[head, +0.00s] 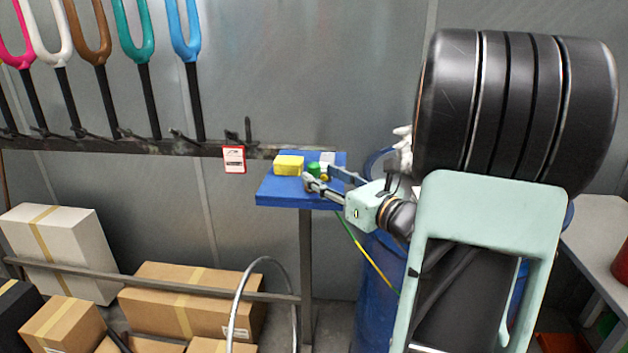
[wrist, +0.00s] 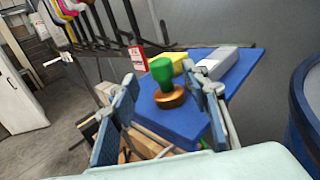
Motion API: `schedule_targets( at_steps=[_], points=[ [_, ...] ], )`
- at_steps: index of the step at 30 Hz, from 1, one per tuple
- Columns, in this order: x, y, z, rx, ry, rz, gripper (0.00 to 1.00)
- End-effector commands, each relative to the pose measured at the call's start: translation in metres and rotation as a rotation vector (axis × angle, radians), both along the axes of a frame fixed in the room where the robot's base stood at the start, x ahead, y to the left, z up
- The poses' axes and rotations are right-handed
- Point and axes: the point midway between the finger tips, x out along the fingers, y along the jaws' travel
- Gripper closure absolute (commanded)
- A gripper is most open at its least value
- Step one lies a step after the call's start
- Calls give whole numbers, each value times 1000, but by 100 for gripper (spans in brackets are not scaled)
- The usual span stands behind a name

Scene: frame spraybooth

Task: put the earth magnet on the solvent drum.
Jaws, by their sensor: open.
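The earth magnet, by its look a green knob on a round copper-coloured base, stands upright on a small blue shelf (head: 275,198). The magnet (wrist: 163,88) shows between my fingers in the wrist view, and its green top (head: 314,169) shows in the head view. My gripper (head: 321,178) is open, its fingers pointing at the magnet from either side; I cannot tell whether they touch it. The solvent drum (head: 372,285) is the large blue drum below and behind my arm, mostly hidden by it; its rim (wrist: 294,105) is at the right in the wrist view.
A yellow block (head: 288,165) and a grey box (wrist: 216,63) share the shelf. A green-yellow cable (head: 370,258) runs down in front of the drum. Coloured forks (head: 140,45) hang on a rail at left, above cardboard boxes (head: 190,298). A metal hoop (head: 240,300) stands below the shelf.

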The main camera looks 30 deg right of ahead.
Motion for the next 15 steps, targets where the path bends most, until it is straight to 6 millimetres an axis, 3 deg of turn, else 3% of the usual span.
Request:
schedule_targets(
  at_steps=[6, 15],
  points=[
    [33, 3, 1, -1, -1, 2, 57],
    [41, 5, 1, 0, 0, 0, 57]
  ],
)
